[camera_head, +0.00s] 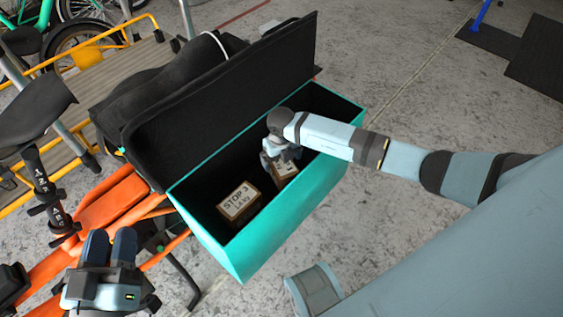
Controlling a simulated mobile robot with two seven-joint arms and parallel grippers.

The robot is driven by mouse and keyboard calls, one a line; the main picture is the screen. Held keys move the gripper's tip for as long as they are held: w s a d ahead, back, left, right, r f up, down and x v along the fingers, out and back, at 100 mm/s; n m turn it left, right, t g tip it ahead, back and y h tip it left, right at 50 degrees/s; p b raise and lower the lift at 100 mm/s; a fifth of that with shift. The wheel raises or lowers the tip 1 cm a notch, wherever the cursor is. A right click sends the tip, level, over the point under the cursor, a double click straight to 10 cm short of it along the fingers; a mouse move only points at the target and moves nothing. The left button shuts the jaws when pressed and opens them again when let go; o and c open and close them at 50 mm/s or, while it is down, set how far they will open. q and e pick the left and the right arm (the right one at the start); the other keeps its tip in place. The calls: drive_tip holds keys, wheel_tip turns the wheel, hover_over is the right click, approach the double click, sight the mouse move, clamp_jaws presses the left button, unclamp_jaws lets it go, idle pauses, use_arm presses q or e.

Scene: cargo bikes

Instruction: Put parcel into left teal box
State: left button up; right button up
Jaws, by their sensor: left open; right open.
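The teal box (300,222) stands open on the orange bike, its black lid (225,100) tilted up at the back. A cardboard parcel marked STOP 3 (239,203) lies inside, toward the left end. A second parcel (286,171) is in the box to its right, partly hidden by my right gripper. My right gripper (281,160) is open, reaching down into the box at this second parcel; I cannot tell whether its fingers touch it. My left gripper (110,247) is open and empty at the lower left, outside the box and over the bike's orange frame.
A black saddle (35,105) and the orange bike frame (110,205) lie left of the box. A yellow-railed cargo bike (120,65) and a green bike (70,30) stand behind. Dark mats (535,60) lie at the upper right. The concrete floor right of the box is mostly clear.

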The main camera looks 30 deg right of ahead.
wheel_tip(320, 180, up, 7)
drive_tip(key=shift+p, duration=0.9)
use_arm(q)
drive_tip(key=shift+s+a+f+g+y, duration=0.1)
drive_tip(key=shift+a+f+g+y, duration=0.25)
drive_tip(key=shift+f, duration=0.55)
drive_tip(key=shift+w+a+f+g+y, duration=0.15)
drive_tip(key=shift+f+g+y, duration=0.3)
drive_tip(key=shift+f, duration=0.45)
drive_tip(key=shift+s+a+f+g+y, duration=0.15)
drive_tip(key=shift+a+f+g+y, duration=0.2)
drive_tip(key=shift+f, duration=0.55)
use_arm(e)
drive_tip(key=shift+r, duration=0.55)
